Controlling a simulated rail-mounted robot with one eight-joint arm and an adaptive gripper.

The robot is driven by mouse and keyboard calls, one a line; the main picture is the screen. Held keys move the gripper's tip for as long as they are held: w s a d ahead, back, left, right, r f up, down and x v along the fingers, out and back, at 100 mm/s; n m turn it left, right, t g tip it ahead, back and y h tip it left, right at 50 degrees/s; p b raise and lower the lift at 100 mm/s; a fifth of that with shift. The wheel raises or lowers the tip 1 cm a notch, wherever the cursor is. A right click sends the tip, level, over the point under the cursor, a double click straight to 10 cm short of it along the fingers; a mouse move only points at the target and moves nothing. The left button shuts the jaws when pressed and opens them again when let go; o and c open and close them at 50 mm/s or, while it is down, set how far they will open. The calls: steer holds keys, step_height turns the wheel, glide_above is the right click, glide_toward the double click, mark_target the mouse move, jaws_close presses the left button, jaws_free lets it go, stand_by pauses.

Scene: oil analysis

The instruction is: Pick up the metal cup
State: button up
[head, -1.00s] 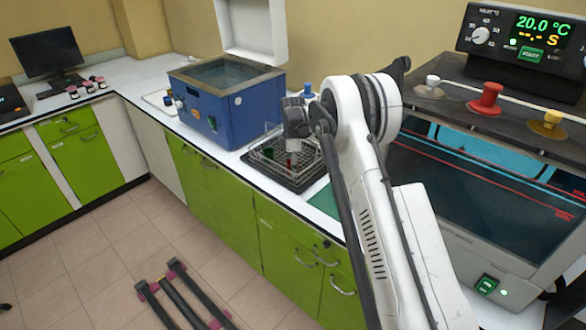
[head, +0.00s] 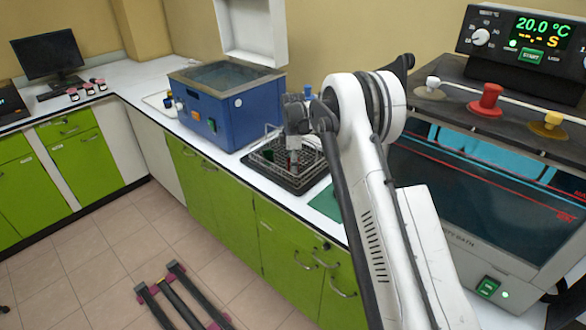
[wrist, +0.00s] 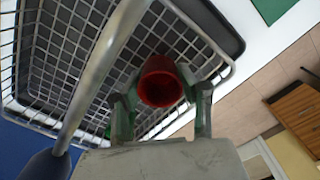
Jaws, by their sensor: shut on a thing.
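A red cup (wrist: 162,84) is between the two fingers of my gripper (wrist: 160,96) in the wrist view, and the fingers are shut on it. Its open mouth faces the camera. No bare metal shows on it. In the head view, my gripper (head: 293,148) is over the wire basket (head: 318,168), with a small bit of red below it. The wire basket also fills the upper left of the wrist view (wrist: 85,55), with its metal handle crossing in front. I cannot tell whether the cup still touches the basket.
The basket stands on a dark tray on the white counter. A blue bath (head: 228,105) is to its left, and a large glass-fronted bath (head: 490,195) is at right. A green mat (head: 327,203) lies nearby. Small jars (head: 87,88) stand at the far left.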

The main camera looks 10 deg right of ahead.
steer(key=r, duration=0.1)
steer(key=a+r, duration=0.1)
steer(key=shift+s+r+b, duration=0.15)
steer(key=shift+r+b, duration=0.15)
steer(key=shift+r, duration=0.1)
steer(key=s+a+r+b, duration=0.1)
steer(key=s+a+r, duration=0.4)
steer(key=a, duration=0.4)
steer(key=s+d+f+m+b, duration=0.1)
steer(key=s+d+f+m, duration=0.1)
steer(key=s+m, duration=0.3)
steer(key=s+d+f+m+b, duration=0.1)
steer(key=s+d+f+m, duration=0.1)
steer(key=s+d+m, duration=0.2)
steer(key=s+d+f+m+b, duration=0.2)
steer(key=s+d+f+m, duration=0.1)
steer(key=s+m, duration=0.3)
steer(key=shift+s+d+m, duration=0.15)
steer(key=shift+s+m, duration=0.05)
steer(key=shift+s, duration=0.45)
steer(key=shift+s+d+m, duration=0.15)
steer(key=shift+s+m, duration=0.05)
steer(key=shift+s, duration=0.45)
steer(key=shift+s+d+f+m, duration=0.15)
steer(key=shift+s+d+m, duration=0.05)
steer(key=shift+s+m, duration=0.35)
